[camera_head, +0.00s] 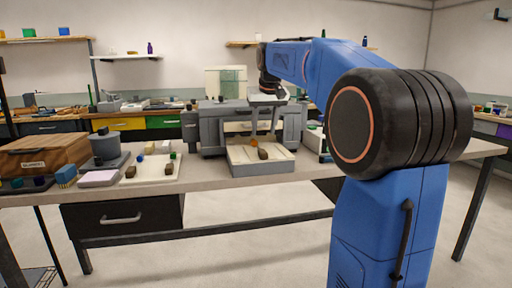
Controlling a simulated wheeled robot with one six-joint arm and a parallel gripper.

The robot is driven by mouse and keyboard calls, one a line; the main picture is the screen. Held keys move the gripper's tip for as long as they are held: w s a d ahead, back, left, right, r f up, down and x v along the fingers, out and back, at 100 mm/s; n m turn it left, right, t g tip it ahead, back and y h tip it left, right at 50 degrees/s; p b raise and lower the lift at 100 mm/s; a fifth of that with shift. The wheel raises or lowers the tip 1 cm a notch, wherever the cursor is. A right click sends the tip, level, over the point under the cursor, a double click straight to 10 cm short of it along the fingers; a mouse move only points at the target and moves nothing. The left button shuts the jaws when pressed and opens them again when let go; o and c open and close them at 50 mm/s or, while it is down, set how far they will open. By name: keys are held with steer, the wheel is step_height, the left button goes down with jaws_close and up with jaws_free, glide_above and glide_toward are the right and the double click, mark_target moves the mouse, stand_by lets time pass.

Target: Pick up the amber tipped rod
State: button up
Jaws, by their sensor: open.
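A small amber-orange spot (253,141), which may be the tip of the amber tipped rod, shows at the back of a pale-topped grey tray (263,170) on the workbench. No clear rod shaft can be made out at this size. My gripper (263,133) points down over the back of the tray, its two thin grey fingers apart. The amber spot is close by the left fingertip; I cannot tell whether they touch. Nothing is visibly held.
A dark brown block (263,154) sits in the tray. A grey machine (212,130) stands behind it. To the left are a pale board (150,178) with several small blocks, a grey pot (105,146) and a wooden box (42,155). Bench surface (205,178) between board and tray is clear.

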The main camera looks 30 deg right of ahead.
mark_target(262, 149)
steer(key=x, duration=0.9)
steer(key=shift+d, duration=0.1)
steer(key=shift+s, duration=0.1)
jaws_close()
